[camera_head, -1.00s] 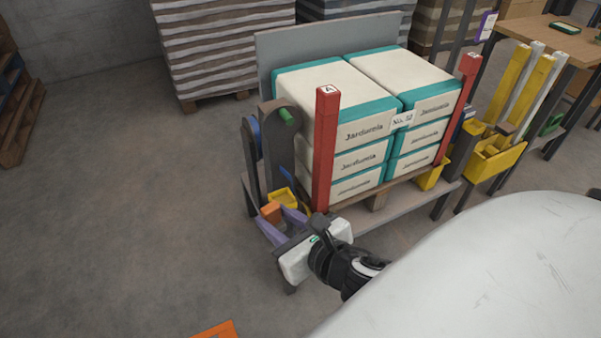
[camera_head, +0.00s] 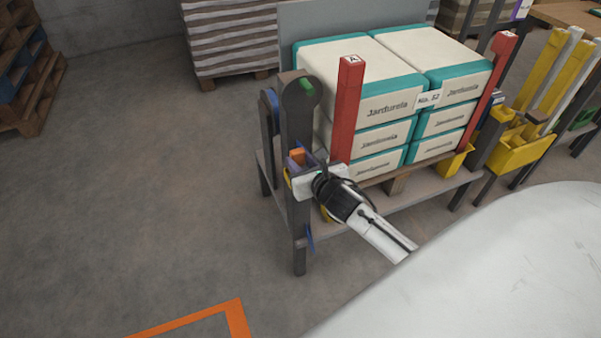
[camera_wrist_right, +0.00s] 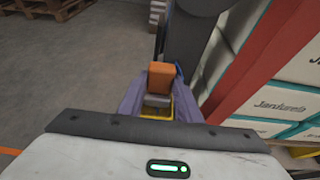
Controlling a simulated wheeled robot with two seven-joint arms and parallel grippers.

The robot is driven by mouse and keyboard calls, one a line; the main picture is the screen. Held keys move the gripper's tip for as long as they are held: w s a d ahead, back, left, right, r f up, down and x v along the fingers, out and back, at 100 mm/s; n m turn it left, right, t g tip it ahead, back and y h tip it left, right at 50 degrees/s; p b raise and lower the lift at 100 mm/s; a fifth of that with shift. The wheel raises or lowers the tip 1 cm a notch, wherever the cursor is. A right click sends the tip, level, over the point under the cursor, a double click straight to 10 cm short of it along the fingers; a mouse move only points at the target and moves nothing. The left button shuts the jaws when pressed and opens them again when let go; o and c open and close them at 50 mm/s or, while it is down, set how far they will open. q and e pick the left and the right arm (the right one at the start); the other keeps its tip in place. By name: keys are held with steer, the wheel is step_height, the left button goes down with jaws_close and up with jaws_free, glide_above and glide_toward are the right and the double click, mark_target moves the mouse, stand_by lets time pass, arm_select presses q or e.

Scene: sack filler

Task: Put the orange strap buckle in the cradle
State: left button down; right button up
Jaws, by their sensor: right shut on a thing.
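The orange strap buckle (camera_head: 297,153) is a small block held in my right gripper (camera_head: 298,160). In the right wrist view the buckle (camera_wrist_right: 160,76) stands between the purple fingers of the gripper (camera_wrist_right: 160,92), which are shut on it. A grey part shows just under the orange block. A yellow holder, which looks like the cradle (camera_wrist_right: 172,108), shows in part below and between the fingers. The head view has my gripper in front of most of it. I cannot tell whether the buckle touches it. My left gripper is not in view.
A dark upright post (camera_head: 299,115) stands close beside the gripper, with a blue reel at its left. A red post (camera_head: 348,110) marked A stands just right, before stacked white and teal sacks (camera_head: 390,104) on a pallet. Yellow bins (camera_head: 520,150) are further right. Floor at left is clear.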

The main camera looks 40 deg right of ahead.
step_height(320, 180, down, 3)
steer(key=shift+f+b, duration=0.2)
steer(key=shift+b, duration=0.35)
steer(key=shift+r, duration=0.1)
steer(key=o, duration=0.7)
steer(key=shift+f, duration=0.2)
steer(key=shift+c, duration=0.2)
steer(key=o, duration=0.5)
steer(key=shift+c, duration=0.2)
steer(key=shift+r, duration=0.15)
